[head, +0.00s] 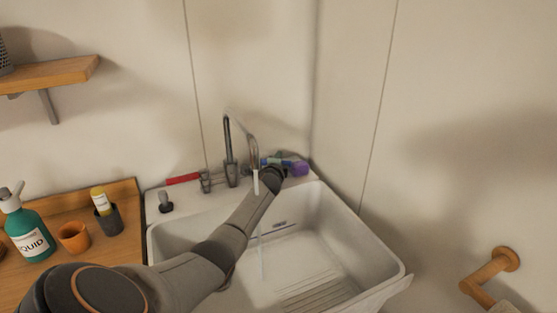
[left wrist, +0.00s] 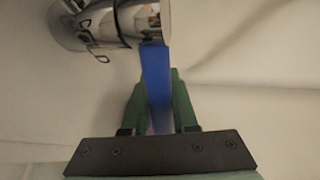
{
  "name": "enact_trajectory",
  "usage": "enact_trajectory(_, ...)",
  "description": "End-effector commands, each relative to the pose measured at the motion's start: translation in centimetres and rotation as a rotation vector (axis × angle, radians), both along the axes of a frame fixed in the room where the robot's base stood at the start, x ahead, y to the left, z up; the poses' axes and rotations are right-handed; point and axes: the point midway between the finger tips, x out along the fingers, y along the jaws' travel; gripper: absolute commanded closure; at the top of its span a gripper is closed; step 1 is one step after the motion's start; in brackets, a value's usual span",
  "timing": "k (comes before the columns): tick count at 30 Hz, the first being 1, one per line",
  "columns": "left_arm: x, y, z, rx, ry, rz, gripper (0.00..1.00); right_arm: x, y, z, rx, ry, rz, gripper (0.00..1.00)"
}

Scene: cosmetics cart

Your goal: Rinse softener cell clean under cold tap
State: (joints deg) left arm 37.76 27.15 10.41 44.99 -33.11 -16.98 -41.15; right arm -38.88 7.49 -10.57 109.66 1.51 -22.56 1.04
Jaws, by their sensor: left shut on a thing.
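A tall chrome tap (head: 229,145) stands at the back of the white sink (head: 355,240). A thin pale stream of water (head: 261,250) falls from its spout into the basin. A red lever (head: 182,179) points left from the tap's left side. My left arm reaches across the sink, and my left gripper (head: 276,174) is just right of the spout. In the left wrist view its green fingers (left wrist: 158,100) are shut on a blue lever (left wrist: 155,75) joined to a chrome body (left wrist: 105,22). My right gripper is not in view. I cannot identify the softener cell with certainty.
A purple object (head: 295,166) lies on the sink's back ledge, partly hidden behind my gripper. Left on the wooden counter stand a green pump bottle (head: 30,235), an orange cup (head: 73,237) and a dark cup (head: 109,221). A wooden wall holder (head: 489,272) is at right.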

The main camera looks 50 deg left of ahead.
Motion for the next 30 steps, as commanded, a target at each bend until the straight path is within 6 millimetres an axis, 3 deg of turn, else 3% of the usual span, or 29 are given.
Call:
enact_trajectory(2,0.0,0.0,0.0,0.001,0.001,0.001,1.0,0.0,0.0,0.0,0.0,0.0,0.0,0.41)
enact_trajectory(3,0.0,0.0,0.0,0.001,0.001,0.001,0.69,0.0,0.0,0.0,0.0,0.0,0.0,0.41)
enact_trajectory(10,0.0,0.0,0.0,0.0,0.0,0.001,0.43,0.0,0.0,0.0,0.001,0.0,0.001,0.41)
enact_trajectory(22,-0.4,-0.3,0.2,0.002,0.0,0.001,0.43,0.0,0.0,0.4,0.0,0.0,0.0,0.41)
enact_trajectory(30,-2.4,-1.9,0.8,0.002,0.003,-0.001,0.43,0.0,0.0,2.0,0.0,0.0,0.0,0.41)
